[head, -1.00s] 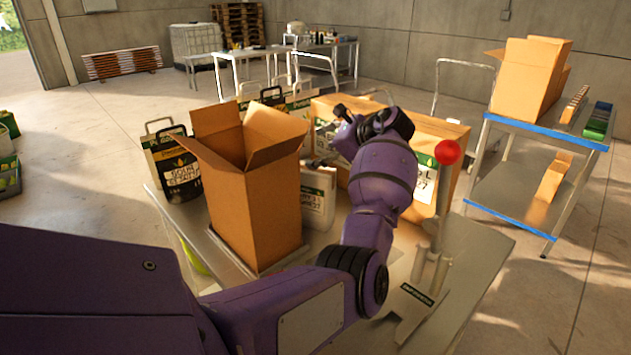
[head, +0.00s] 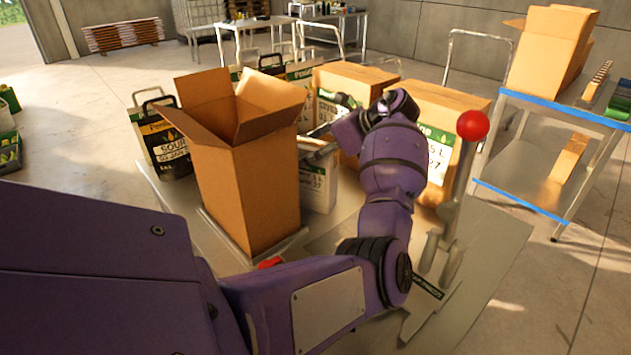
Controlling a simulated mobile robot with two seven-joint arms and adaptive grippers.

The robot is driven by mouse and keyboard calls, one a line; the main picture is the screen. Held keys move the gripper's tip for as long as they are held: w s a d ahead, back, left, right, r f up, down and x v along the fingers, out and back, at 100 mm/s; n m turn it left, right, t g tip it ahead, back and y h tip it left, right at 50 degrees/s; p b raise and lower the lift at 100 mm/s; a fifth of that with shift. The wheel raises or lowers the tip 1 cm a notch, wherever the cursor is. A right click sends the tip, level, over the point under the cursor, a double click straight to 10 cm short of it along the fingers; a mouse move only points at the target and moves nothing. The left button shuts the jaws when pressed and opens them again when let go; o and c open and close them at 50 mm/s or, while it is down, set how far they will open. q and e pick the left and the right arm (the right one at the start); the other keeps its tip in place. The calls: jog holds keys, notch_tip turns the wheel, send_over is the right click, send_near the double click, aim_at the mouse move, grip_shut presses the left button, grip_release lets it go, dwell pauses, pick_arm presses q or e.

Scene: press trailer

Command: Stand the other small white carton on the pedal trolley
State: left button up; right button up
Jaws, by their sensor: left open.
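A small white carton (head: 318,187) with a green and black label stands on the metal worktop (head: 490,245), behind and right of a tall open brown carton (head: 255,195). My left arm hides part of its right side. My left gripper (head: 322,142) is open, its dark fingers at the upper part of the white carton; I cannot tell whether they touch it. My right gripper is out of view. A blue-edged two-shelf trolley (head: 530,190) stands at the right; I cannot tell if it is the pedal trolley.
A lever with a red ball knob (head: 472,125) stands right of my arm. Large brown cartons (head: 440,105) stand behind my gripper. Black labelled containers (head: 163,145) stand left of the open carton. The trolley carries an open carton (head: 548,50) on top. Floor between worktop and trolley is clear.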

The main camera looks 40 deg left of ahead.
pick_arm(q)
jog(key=shift+s+a+f, duration=0.2)
jog(key=shift+a+f, duration=0.05)
jog(key=shift+a, duration=0.3)
grip_shut()
jog(key=shift+r, duration=0.1)
